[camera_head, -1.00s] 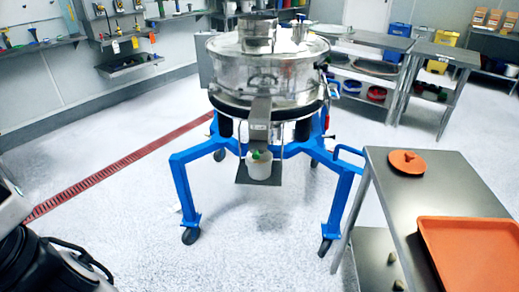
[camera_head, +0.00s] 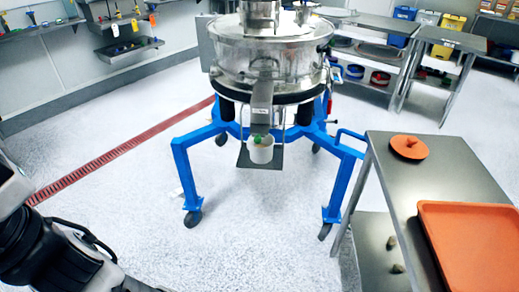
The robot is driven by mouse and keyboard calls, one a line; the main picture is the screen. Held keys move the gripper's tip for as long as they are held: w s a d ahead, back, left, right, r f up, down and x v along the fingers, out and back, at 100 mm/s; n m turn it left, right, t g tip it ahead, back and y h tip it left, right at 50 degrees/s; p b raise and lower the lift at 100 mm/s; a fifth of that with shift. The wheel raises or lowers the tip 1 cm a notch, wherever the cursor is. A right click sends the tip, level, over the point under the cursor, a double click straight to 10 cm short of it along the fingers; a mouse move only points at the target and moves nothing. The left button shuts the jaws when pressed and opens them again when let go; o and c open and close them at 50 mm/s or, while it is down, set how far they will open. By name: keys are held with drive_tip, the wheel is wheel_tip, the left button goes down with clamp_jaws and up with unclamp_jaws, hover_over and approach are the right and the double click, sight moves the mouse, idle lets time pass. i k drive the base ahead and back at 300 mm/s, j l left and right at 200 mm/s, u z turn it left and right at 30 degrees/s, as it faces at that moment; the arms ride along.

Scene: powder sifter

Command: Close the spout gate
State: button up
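The powder sifter (camera_head: 270,60) is a round steel drum on a blue wheeled frame (camera_head: 185,165), in the upper middle. Its steel spout (camera_head: 262,103) slopes down at the front. A small green part (camera_head: 259,138) shows at the spout's lower end. Whether this is the gate's handle, and how the gate stands, is too small to tell. My gripper is not in view; only part of my dark arm shows at the lower left, well apart from the sifter.
A steel table (camera_head: 400,185) at the right bears an orange lid (camera_head: 409,147) and an orange tray (camera_head: 470,245). A red floor drain (camera_head: 110,157) runs at the left. Steel shelving (camera_head: 385,60) stands at the back right. The floor before the sifter is clear.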

sight(258, 131)
drive_tip(key=i+z, duration=0.15)
drive_tip(key=z, duration=0.2)
drive_tip(key=i+j+z, duration=0.1)
drive_tip(key=z, duration=0.25)
drive_tip(key=i+j+z, duration=0.1)
drive_tip(key=z, duration=0.25)
drive_tip(key=k+j, duration=0.05)
drive_tip(key=j, duration=0.05)
